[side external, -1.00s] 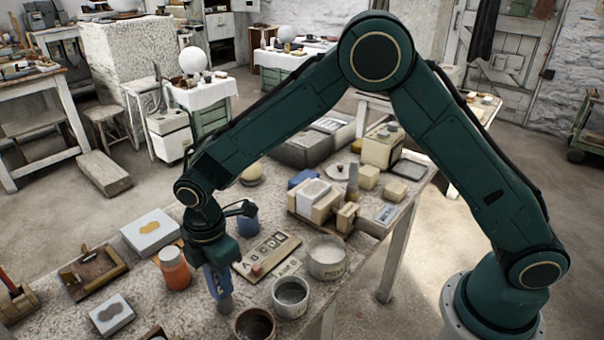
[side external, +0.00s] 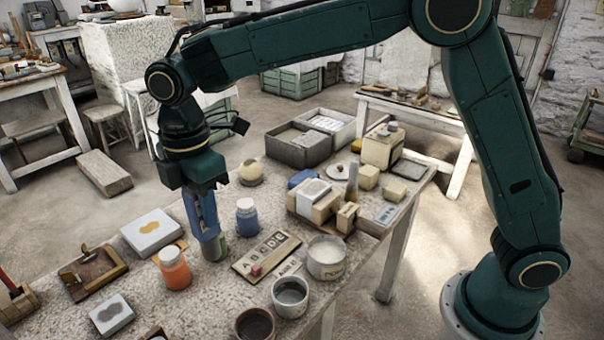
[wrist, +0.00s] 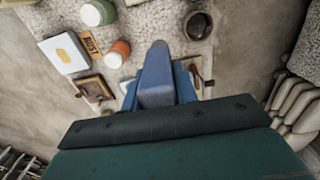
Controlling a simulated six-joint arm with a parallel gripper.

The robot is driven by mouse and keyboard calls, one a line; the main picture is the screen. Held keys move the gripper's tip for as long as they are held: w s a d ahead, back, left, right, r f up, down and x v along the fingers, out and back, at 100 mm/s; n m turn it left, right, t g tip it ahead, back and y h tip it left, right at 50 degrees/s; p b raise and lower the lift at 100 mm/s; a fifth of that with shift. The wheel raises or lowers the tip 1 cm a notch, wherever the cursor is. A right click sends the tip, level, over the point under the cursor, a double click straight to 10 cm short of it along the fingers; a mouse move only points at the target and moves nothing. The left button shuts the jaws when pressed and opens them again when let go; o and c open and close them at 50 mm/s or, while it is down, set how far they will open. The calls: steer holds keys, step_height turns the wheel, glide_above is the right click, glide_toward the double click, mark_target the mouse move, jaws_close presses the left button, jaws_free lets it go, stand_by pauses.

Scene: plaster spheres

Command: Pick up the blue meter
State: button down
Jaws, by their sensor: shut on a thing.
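The blue meter (side external: 211,226) is a long blue-grey piece held between the fingers of my gripper (side external: 202,207). It hangs down, raised above the work table. In the wrist view the meter (wrist: 156,78) shows as a tapering blue-grey block between the two blue fingers of my gripper (wrist: 157,97). My gripper is shut on it. The fingers hide part of the meter in the side view.
A lettered board (side external: 266,254) and several cups are to the right. A white slab (side external: 152,231) and a wooden tray (side external: 93,271) lie left.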

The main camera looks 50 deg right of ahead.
mark_target(214, 257)
steer(key=shift+r, duration=1.8)
steer(key=shift+n, duration=0.3)
steer(key=shift+d+r+n, duration=0.15)
steer(key=shift+n, duration=1.85)
step_height(214, 257, down, 16)
steer(key=shift+r, duration=0.1)
steer(key=shift+f, duration=2.15)
steer(key=shift+f, duration=0.15)
